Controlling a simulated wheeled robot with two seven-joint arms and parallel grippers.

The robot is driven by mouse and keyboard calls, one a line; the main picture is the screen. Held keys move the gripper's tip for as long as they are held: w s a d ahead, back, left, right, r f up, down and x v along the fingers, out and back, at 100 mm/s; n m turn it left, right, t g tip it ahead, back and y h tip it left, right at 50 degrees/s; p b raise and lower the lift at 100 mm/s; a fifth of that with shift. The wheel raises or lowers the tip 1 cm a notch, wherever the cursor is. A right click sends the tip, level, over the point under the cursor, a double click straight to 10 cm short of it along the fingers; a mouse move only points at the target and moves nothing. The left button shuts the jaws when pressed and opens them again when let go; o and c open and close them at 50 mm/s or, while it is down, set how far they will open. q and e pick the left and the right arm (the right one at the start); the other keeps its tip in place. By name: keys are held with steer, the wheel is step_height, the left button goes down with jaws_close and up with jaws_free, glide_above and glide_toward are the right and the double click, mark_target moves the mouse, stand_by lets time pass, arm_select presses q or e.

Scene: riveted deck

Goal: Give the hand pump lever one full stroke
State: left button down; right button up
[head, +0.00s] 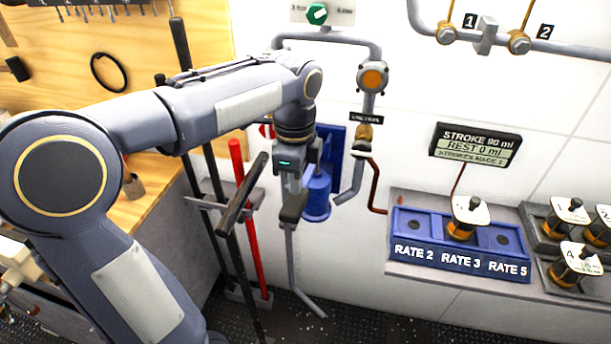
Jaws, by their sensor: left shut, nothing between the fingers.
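The hand pump (317,193) has a blue body on a blue backplate, low on the white wall behind my left gripper. My left gripper (293,207) points down in front of the pump, shut and empty. A thin grey rod (305,284) shows directly below the fingertips and slants down to the right. A thick dark bar (242,195) slants just left of the gripper. I cannot tell which of these is the pump lever, or whether my fingers touch it. My right gripper is out of view.
A display (475,146) reads "STROKE 90 ml", "REST 0 ml" and "STROKES MADE 1", the last digit small. A blue rack (403,223) marked RATE 2, 3, 5 holds one plug. A red bar (250,220) and dark poles stand left. Pipes run along the wall.

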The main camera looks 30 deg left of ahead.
arm_select(q)
steer(key=shift+f, duration=0.1)
step_height(320, 180, down, 12)
steer(key=b, duration=0.8)
step_height(320, 180, up, 12)
steer(key=p, duration=1.1)
step_height(320, 180, up, 5)
steer(key=p, duration=0.4)
steer(key=shift+r+p, duration=0.2)
steer(key=shift+p, duration=0.2)
steer(key=shift+f, duration=0.1)
